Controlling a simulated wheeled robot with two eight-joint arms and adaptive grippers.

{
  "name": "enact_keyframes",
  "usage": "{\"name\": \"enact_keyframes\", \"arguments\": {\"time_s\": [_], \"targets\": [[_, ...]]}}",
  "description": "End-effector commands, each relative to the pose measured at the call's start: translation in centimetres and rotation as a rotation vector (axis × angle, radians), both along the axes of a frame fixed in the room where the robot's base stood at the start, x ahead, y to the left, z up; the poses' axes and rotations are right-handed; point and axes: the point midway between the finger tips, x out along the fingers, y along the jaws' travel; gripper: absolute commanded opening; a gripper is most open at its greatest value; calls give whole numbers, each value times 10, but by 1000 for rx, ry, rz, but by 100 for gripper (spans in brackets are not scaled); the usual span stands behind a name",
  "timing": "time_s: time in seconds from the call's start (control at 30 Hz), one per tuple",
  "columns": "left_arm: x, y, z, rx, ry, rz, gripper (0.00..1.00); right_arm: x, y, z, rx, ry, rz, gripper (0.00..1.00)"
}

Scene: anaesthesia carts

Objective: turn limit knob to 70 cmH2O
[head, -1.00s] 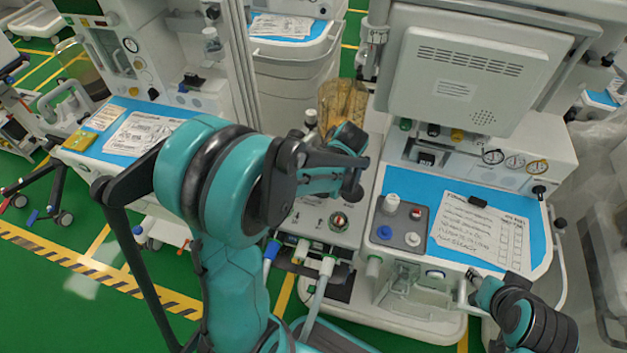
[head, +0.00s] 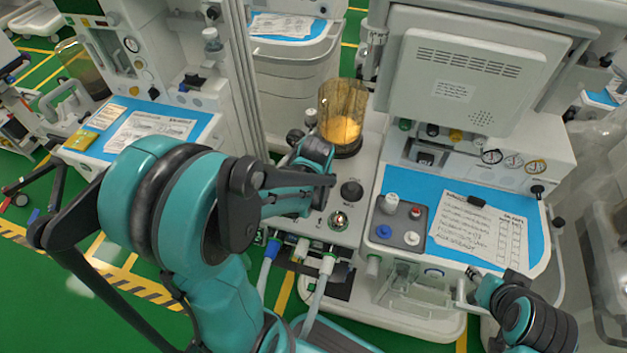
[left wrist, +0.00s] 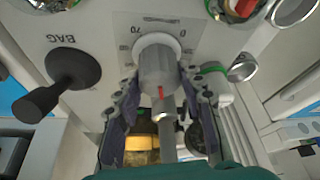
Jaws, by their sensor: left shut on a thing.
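The limit knob (left wrist: 158,62) is pale grey with a red mark on its near end in the left wrist view. It stands on a white panel, with "70" printed to its upper left and "0" to its upper right. My left gripper (left wrist: 160,88) has its fingers on both sides of the knob and is shut on it. In the head view my left gripper (head: 318,165) is over the panel left of the black bag lever (head: 352,190), and hides the knob. The lever, marked "BAG", also shows in the left wrist view (left wrist: 72,70). My right arm is at lower right; its fingertips are unclear.
A clear canister with amber contents (head: 343,118) stands just behind my left gripper. A chrome fitting (head: 339,220) and hoses (head: 322,275) are at the panel front. A blue worktop (head: 400,187) with a written sheet (head: 478,228) lies to the right.

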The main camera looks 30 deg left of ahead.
Motion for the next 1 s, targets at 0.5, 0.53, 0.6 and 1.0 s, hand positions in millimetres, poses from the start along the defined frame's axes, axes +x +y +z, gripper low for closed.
{"name": "enact_keyframes", "arguments": {"time_s": [0.5, 0.53, 0.6, 1.0], "targets": [[0, 0, 0, 0, 1, -175, 10, 0, 0, 0, 0, 0, 0, 40], [0, 0, 0, -1, 1, -177, 10, 0, 0, 1, 0, 0, 0, 40], [0, 0, 0, -1, 1, -180, 10, 0, 0, 0, 0, 0, 0, 40], [0, 0, 0, -1, 2, -180, 60, 0, 0, 0, 0, 0, 0, 40]]}}
